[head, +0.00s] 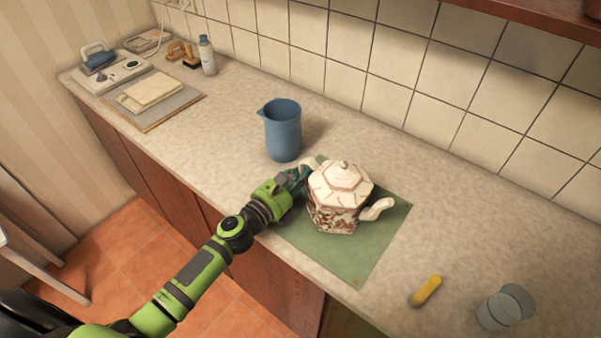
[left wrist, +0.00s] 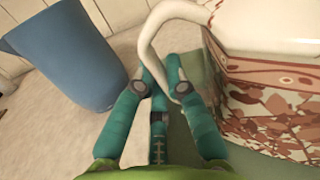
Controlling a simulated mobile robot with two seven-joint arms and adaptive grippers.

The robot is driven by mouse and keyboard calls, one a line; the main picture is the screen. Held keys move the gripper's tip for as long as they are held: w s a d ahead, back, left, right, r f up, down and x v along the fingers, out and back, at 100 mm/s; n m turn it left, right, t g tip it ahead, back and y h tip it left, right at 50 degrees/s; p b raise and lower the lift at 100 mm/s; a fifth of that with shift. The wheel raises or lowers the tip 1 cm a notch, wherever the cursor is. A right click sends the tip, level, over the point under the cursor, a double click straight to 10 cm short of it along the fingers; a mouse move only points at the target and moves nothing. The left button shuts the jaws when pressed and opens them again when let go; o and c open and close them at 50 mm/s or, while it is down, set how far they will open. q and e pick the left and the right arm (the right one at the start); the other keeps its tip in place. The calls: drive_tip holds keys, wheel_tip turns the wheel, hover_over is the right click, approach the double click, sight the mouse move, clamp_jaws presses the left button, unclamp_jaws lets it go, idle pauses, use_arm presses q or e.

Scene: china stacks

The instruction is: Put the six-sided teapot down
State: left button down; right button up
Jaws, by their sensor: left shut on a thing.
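The six-sided teapot (head: 338,201) is cream with a reddish-brown pattern and a lid. It is upright at the green mat (head: 370,262) on the counter; whether its base touches the mat cannot be told. Its spout points right and its handle is on the left. My left gripper (head: 303,176) is at the handle side. In the left wrist view the gripper (left wrist: 161,82) has its teal fingers closed around the white handle (left wrist: 150,45), with the patterned teapot body (left wrist: 270,100) to the right. My right gripper is not in view.
A blue jug (head: 283,132) stands behind the gripper, left of the teapot. A yellow object (head: 426,290) and a clear glass (head: 505,307) are on the counter at the right. The mat's front right part is bare. The tiled wall runs behind.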

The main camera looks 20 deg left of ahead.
use_arm(q)
drive_tip(key=c, duration=1.7)
unclamp_jaws()
drive_tip(key=shift+f, duration=0.2)
drive_tip(key=o, duration=0.4)
drive_tip(key=shift+r, duration=0.1)
drive_tip(key=shift+r, duration=0.1)
drive_tip(key=b+v, duration=0.2)
drive_tip(key=v, duration=0.9)
drive_tip(key=shift+s+a+r+b, duration=0.1)
drive_tip(key=shift+s+a+b, duration=0.15)
drive_tip(key=shift+s, duration=0.3)
drive_tip(key=shift+d, duration=0.1)
